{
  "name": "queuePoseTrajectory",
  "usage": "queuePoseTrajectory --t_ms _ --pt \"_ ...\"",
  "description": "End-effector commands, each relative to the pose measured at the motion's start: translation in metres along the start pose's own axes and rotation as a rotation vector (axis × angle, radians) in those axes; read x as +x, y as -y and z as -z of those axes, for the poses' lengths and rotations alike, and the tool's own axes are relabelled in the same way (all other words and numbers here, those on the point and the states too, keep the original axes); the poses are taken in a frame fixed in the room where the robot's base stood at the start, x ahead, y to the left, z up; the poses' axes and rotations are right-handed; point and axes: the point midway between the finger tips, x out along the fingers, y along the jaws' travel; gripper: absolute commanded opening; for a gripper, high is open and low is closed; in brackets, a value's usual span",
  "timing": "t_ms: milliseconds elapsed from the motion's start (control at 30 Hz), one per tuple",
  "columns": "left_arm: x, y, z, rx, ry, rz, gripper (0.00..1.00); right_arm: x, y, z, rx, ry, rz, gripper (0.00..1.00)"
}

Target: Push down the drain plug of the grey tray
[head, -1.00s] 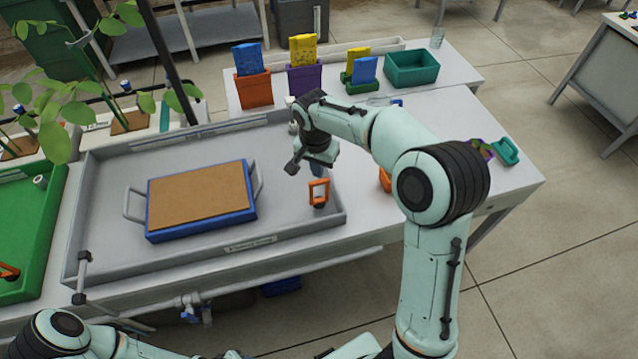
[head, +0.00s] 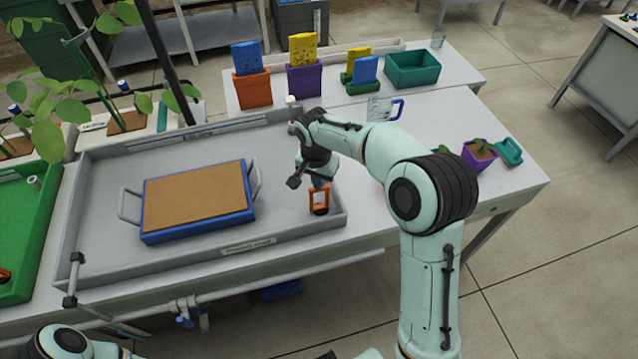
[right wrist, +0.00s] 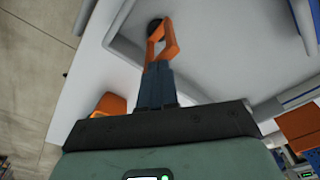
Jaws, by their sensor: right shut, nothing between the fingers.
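The grey tray (head: 110,172) lies on the white bench. Its drain plug (head: 319,201) stands in the front right corner, with an orange loop handle above a black base. My right gripper (head: 320,184) is above the plug, pointing down, with its fingers shut and empty. In the right wrist view, the dark blue fingertips (right wrist: 158,68) are at the near end of the orange loop (right wrist: 168,46), and the black base (right wrist: 155,28) shows beyond it. I cannot tell whether the fingertips touch the handle. My left gripper is not in view.
A blue-framed brown block (head: 195,197) with grey side handles sits in the tray left of the plug. A jug (head: 384,109), purple plant pot (head: 478,154) and teal item (head: 509,151) stand to the right. Colored bins (head: 253,89) line the back. A green tray (head: 30,235) is left.

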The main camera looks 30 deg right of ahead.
Motion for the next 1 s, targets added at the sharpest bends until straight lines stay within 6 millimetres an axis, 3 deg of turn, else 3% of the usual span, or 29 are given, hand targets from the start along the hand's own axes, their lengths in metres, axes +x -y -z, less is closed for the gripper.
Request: queuePoseTrajectory --t_ms 100,233,633,867,1000 --pt "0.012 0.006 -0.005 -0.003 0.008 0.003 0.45 0.018 -0.001 -0.003 0.000 0.001 -0.002 0.00" --pt "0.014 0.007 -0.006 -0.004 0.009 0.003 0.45 0.024 -0.001 -0.004 0.000 0.004 -0.006 0.00" --pt "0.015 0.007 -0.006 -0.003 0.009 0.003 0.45 0.025 -0.003 -0.005 0.003 0.007 -0.009 0.00" --pt "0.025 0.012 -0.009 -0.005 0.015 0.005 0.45 0.015 -0.002 -0.033 -0.002 0.013 -0.011 0.00" --pt "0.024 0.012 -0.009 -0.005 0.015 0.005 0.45 0.012 -0.001 -0.036 -0.002 0.013 -0.010 0.00"
